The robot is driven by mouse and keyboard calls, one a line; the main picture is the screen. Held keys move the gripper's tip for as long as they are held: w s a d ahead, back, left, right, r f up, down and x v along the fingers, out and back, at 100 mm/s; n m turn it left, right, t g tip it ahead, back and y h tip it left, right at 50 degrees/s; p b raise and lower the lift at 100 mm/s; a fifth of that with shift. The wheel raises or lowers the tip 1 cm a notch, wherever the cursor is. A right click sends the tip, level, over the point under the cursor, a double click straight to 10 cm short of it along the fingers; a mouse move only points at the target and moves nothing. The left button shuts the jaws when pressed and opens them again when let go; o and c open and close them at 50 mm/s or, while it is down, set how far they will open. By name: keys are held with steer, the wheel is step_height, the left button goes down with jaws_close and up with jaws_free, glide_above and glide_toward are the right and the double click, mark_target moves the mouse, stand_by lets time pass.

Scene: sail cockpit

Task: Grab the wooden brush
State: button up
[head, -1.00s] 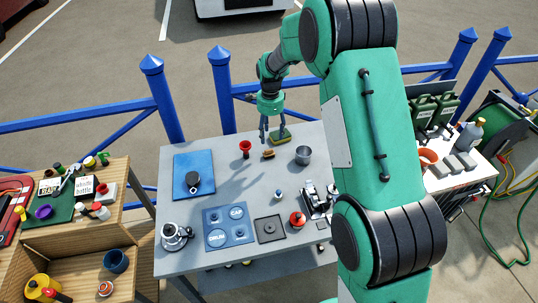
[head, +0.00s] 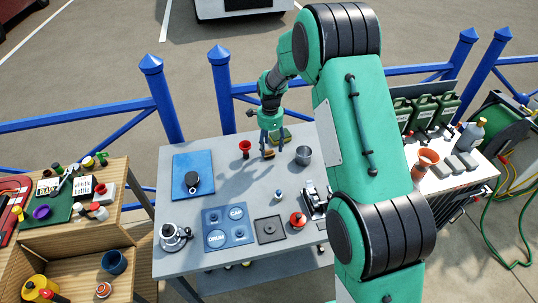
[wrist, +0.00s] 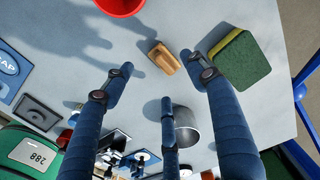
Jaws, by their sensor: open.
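The wooden brush (wrist: 164,57) is a small tan-brown block lying on the grey table (head: 245,190). In the wrist view it lies beyond and between my blue fingers, apart from them. In the head view the brush (head: 268,155) shows just below my fingertips, partly hidden by them. My gripper (head: 268,143) is open and empty above the far part of the table. In the wrist view my gripper (wrist: 160,82) has its fingers spread wide, with the brush near the gap.
A green-and-yellow sponge (wrist: 240,60) lies right of the brush. A red funnel-like cup (head: 245,148) stands to its left, and a grey metal cup (head: 303,155) to its right. A blue mat (head: 192,165) lies at the left; the table's middle is mostly clear.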

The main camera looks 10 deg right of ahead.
mark_target(270, 154)
steer(key=shift+w+f+b, duration=0.15)
steer(key=shift+f+b, duration=0.2)
steer(key=shift+f, duration=0.95)
steer(key=shift+w+f+b, duration=0.1)
steer(key=shift+f+b, duration=0.2)
steer(key=shift+f, duration=1)
steer(key=c, duration=1.3)
